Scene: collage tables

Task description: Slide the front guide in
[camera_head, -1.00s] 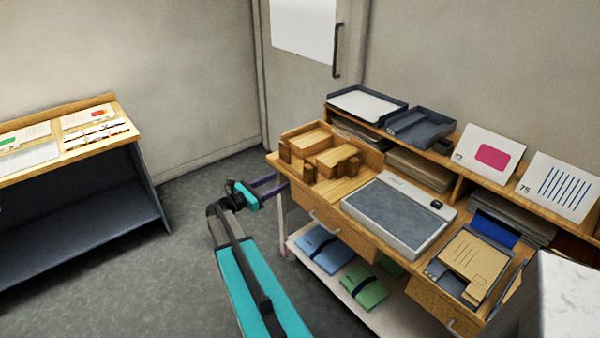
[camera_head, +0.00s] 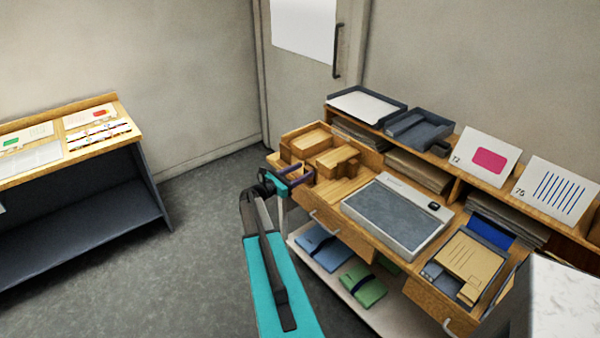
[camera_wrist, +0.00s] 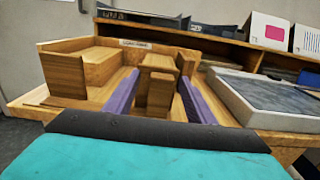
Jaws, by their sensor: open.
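The wooden fixture (camera_wrist: 62,47) stands on the left end of the desk, with several plain wooden blocks in it. A small upright wooden block (camera_wrist: 160,93), which looks like the front guide, stands at its near side in the wrist view. My gripper (camera_head: 298,178) is at the fixture's near left edge. In the wrist view, my gripper's (camera_wrist: 160,100) two purple fingers are open, one on each side of the upright block, with gaps visible. I cannot tell how far they reach along it. In the head view, my gripper hides part of the near blocks.
A grey-topped flat device (camera_head: 395,215) sits right of the fixture. A tray with brown folders (camera_head: 466,262) is farther right. A shelf with paper trays (camera_head: 420,128) runs behind. Blue and green packets (camera_head: 364,286) lie on the lower shelf. Open floor lies to the left.

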